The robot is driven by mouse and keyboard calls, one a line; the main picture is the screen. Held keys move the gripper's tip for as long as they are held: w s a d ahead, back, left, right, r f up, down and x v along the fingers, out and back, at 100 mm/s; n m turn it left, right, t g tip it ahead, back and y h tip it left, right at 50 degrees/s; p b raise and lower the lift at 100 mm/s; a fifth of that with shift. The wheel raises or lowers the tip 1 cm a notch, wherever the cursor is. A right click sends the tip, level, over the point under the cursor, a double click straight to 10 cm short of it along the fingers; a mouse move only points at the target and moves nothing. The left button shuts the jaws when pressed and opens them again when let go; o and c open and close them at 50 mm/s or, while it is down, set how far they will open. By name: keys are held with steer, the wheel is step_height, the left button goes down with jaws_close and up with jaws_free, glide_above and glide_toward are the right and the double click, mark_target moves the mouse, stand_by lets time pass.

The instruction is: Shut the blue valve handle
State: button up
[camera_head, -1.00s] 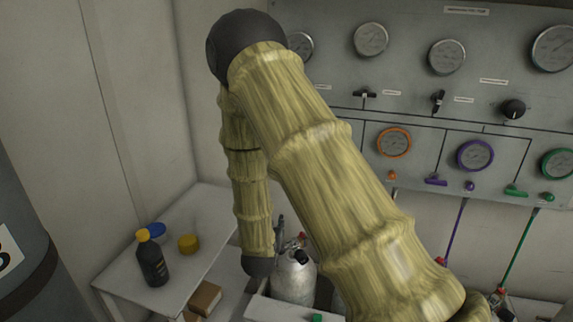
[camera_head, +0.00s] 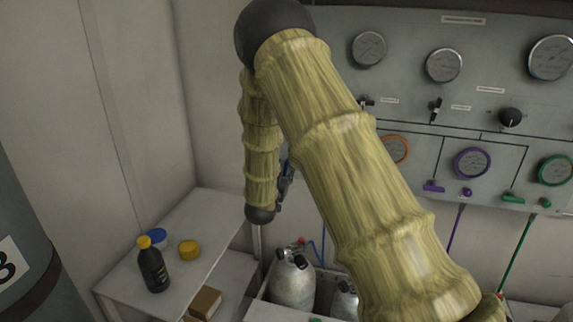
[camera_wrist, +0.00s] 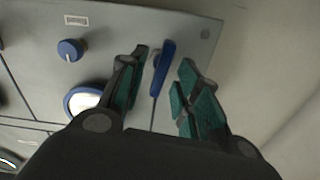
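The blue valve handle (camera_wrist: 164,60) shows in the wrist view as a long lever on the grey panel, near the panel's edge. My gripper (camera_wrist: 165,82) is open, with one teal-padded finger on each side of the handle. The handle lies between the fingers, and neither clearly touches it. In the head view my arm hides the blue handle, and only a small dark part of my gripper (camera_head: 286,180) shows beside the arm.
A blue knob (camera_wrist: 70,50) and a blue-ringed gauge (camera_wrist: 83,101) are left of the handle. In the head view, purple (camera_head: 433,187) and green (camera_head: 513,198) handles sit further along the panel. Gas cylinders (camera_head: 293,281) stand below; a black bottle (camera_head: 153,268) stands on a side table.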

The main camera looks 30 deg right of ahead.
steer(key=shift+p+x, duration=0.35)
steer(key=shift+x, duration=1.1)
jaws_close()
